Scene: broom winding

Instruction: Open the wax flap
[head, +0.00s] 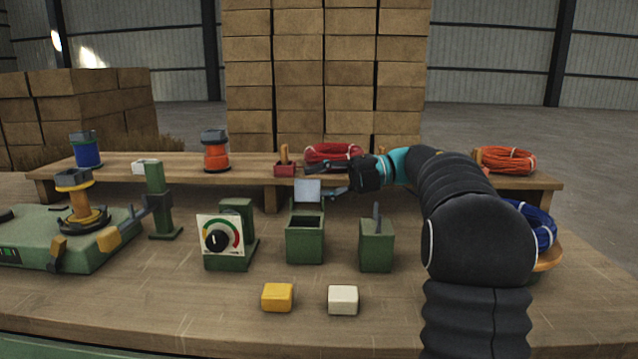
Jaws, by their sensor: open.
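The wax flap (307,191) is a pale grey plate standing raised at the back of a green box (305,248). The box's dark top opening shows below it. My gripper (322,181) comes in from the right, with its fingers spread just to the right of the flap. Nothing shows between the fingers. I cannot tell whether a fingertip touches the flap.
A green dial box (226,240) stands left of the flap box and a lever box (376,246) right. Yellow (277,297) and white (343,300) blocks lie in front. A green winding machine (70,238) is at left. Spools and wire coils stand on the rear shelf (250,172).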

